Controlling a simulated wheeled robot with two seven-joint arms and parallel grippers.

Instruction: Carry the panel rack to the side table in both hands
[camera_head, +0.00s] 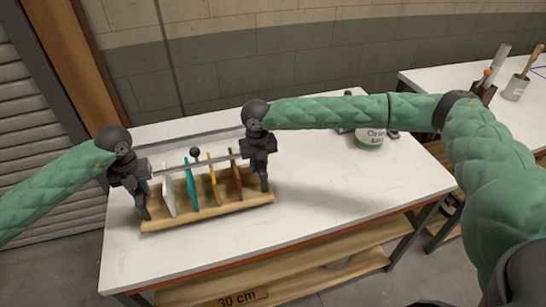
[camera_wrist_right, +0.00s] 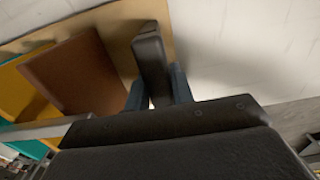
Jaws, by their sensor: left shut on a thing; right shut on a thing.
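The panel rack (camera_head: 207,217) is a long wooden base with upright white, teal, yellow and brown panels and a thin grey bar across their tops. It is over the near white table, and I cannot tell whether it rests on it or is just clear. My left gripper (camera_head: 145,203) is shut on the rack's left end. My right gripper (camera_head: 264,180) is shut on its right end. The right wrist view shows the rack's brown panel (camera_wrist_right: 75,75) beside the right fingers (camera_wrist_right: 153,75). The side table (camera_head: 440,82) appears to be the white one at the back right.
A white and green tub (camera_head: 369,138) stands at the near table's (camera_head: 345,205) back right, below my right forearm. A gap separates the tables. The near table's right half is mostly clear.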

